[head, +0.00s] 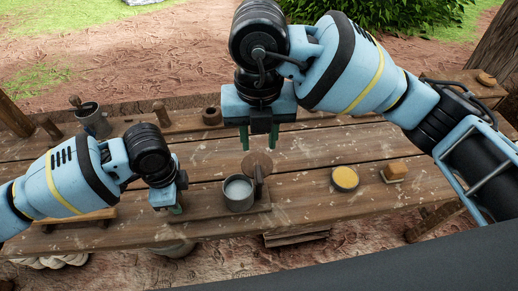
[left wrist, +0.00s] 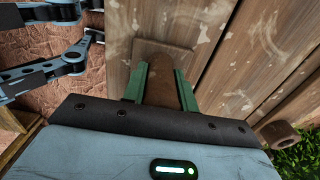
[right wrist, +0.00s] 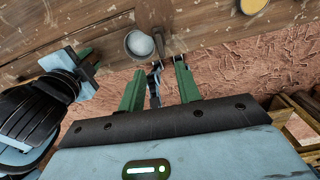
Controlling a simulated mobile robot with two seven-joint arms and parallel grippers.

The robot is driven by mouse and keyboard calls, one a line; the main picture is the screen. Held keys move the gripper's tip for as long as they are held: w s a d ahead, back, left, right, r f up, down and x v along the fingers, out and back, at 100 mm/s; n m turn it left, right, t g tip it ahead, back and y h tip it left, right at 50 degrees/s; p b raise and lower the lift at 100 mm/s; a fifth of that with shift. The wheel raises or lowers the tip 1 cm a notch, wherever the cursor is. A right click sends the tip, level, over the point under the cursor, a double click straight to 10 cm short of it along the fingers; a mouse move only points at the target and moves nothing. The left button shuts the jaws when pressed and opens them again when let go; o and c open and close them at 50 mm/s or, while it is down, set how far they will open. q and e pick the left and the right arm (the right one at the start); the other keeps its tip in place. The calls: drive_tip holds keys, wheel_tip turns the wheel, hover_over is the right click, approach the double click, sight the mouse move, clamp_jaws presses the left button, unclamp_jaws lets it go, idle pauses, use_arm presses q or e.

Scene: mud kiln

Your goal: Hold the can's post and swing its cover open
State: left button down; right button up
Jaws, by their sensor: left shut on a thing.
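The grey can (head: 239,195) stands open-topped on a wooden board on the table, pale inside; it also shows in the right wrist view (right wrist: 140,46). Its brown round cover (head: 257,164) is raised, tilted up behind the can's rim at the right. My left gripper (head: 176,208) is low, left of the can. In the left wrist view it (left wrist: 160,85) is shut on a brown wooden post (left wrist: 158,82), which the arm hides in the head view. My right gripper (head: 259,138) is open and empty, pointing down above and behind the cover.
A yellow-filled round dish (head: 345,178) and a sponge-like block (head: 395,170) lie to the right of the can. A grey mug (head: 93,120) with a tool stands at the back left. A small wooden cup (head: 212,116) sits at the back edge.

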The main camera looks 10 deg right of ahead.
drive_tip(key=shift+r, duration=0.6)
use_arm(q)
drive_tip(key=c, duration=1)
unclamp_jaws()
use_arm(e)
wheel_tip(320, 180, up, 4)
drive_tip(key=shift+f, duration=0.1)
use_arm(q)
drive_tip(key=shift+r, duration=0.1)
wheel_tip(320, 180, up, 12)
drive_tip(key=shift+f, duration=0.1)
